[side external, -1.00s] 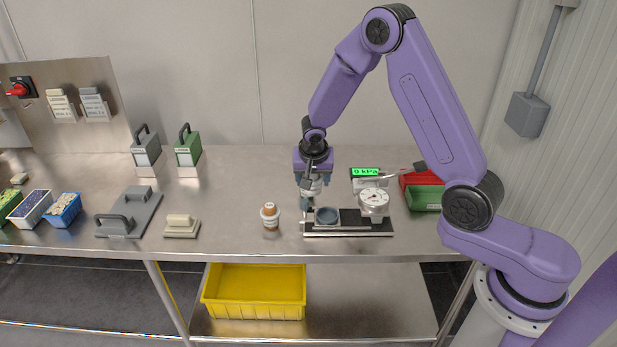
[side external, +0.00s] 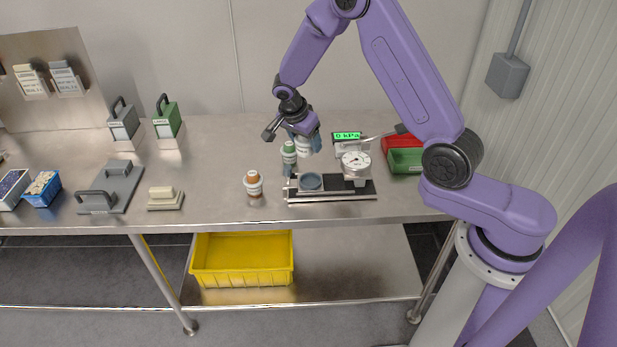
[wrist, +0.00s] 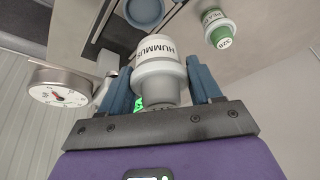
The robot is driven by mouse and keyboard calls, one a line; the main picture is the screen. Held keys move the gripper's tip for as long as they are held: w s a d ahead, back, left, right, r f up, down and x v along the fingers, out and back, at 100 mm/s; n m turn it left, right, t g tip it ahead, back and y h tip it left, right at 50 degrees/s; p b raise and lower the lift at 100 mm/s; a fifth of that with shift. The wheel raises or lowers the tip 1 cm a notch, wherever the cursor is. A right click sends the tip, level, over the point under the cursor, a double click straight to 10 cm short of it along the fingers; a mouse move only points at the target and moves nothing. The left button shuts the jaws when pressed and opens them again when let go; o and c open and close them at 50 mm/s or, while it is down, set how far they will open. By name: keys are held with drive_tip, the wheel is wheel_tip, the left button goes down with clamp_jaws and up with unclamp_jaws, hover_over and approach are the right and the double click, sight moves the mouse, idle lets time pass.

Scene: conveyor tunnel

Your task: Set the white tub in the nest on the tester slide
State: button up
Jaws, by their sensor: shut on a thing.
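My gripper (side external: 303,139) is shut on the white tub (side external: 305,147), which it holds tilted in the air above the back of the tester slide. In the wrist view the tub (wrist: 160,62), with HUMMUS lettering, sits between the two blue fingers. The nest (side external: 310,182) is a round blue-grey cup on the left part of the tester slide (side external: 332,197). It looks empty, and the tub is apart from it. The nest also shows at the top of the wrist view (wrist: 146,10).
A dial gauge (side external: 356,162) stands on the slide's right part. Red and green bins (side external: 405,160) are at the right. Bench left of the orange-capped tub is partly clear.

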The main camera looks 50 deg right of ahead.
drive_tip(key=m, duration=0.1)
drive_tip(key=m+g, duration=0.1)
drive_tip(key=m, duration=0.1)
drive_tip(key=s+m+g, duration=0.1)
drive_tip(key=m, duration=0.1)
drive_tip(key=shift+s+d, duration=0.1)
drive_tip(key=shift+d, duration=0.2)
drive_tip(key=shift+s+f+m, duration=0.1)
drive_tip(key=shift+f+m, duration=0.2)
approach(317, 180)
drive_tip(key=x, duration=0.4)
drive_tip(key=shift+d+f, duration=0.1)
drive_tip(key=shift+f, duration=0.2)
drive_tip(key=shift+f, duration=0.1)
drive_tip(key=o, duration=1.5)
